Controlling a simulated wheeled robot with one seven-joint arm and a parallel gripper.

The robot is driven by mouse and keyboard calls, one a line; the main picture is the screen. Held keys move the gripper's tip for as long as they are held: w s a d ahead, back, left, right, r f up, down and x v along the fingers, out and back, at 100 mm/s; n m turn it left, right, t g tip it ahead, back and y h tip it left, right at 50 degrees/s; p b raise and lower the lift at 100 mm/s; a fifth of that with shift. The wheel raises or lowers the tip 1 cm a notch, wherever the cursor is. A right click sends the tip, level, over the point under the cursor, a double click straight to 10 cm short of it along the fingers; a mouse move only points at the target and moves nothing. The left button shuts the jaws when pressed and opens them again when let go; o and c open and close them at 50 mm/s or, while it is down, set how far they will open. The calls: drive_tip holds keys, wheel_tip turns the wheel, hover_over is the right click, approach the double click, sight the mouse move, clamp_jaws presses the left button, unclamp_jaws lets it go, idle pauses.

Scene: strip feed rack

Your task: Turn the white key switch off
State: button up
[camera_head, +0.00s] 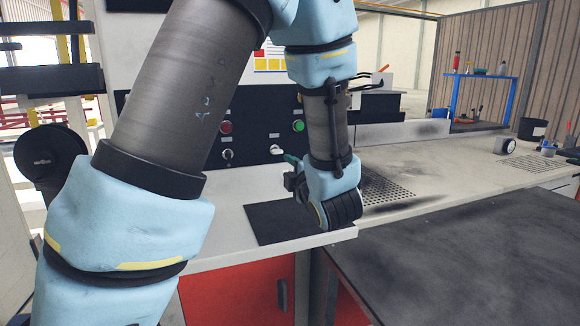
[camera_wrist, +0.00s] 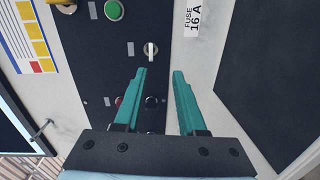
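The white key switch (camera_head: 277,150) is on the dark control panel, below the green button. In the wrist view the white key switch (camera_wrist: 150,50) shows just beyond the fingertips, nearer the left finger's line, with its handle lengthwise in the picture. My gripper (camera_wrist: 160,74) is open, with two teal fingers apart and nothing between them. In the head view my gripper (camera_head: 291,158) is close to the right of the switch, partly hidden by my wrist. I cannot tell the exact gap to the panel.
The panel also carries a green button (camera_head: 298,126), a red button (camera_head: 226,127) and a dark switch (camera_head: 227,154). A black mat (camera_head: 270,225) lies on the bench below. A "FUSE 16 A" label (camera_wrist: 194,17) is beside the panel.

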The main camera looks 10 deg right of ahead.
sight(278, 153)
drive_tip(key=shift+n+t, duration=0.5)
drive_tip(key=w+p, duration=0.1)
drive_tip(key=w, duration=0.2)
drive_tip(key=w+p, duration=0.1)
drive_tip(key=w, duration=0.2)
drive_tip(key=w+p, duration=0.1)
drive_tip(key=w, duration=0.2)
drive_tip(key=shift+w+a+r, duration=0.1)
drive_tip(key=shift+a+r, duration=0.2)
drive_tip(key=shift+r, duration=0.1)
clamp_jaws()
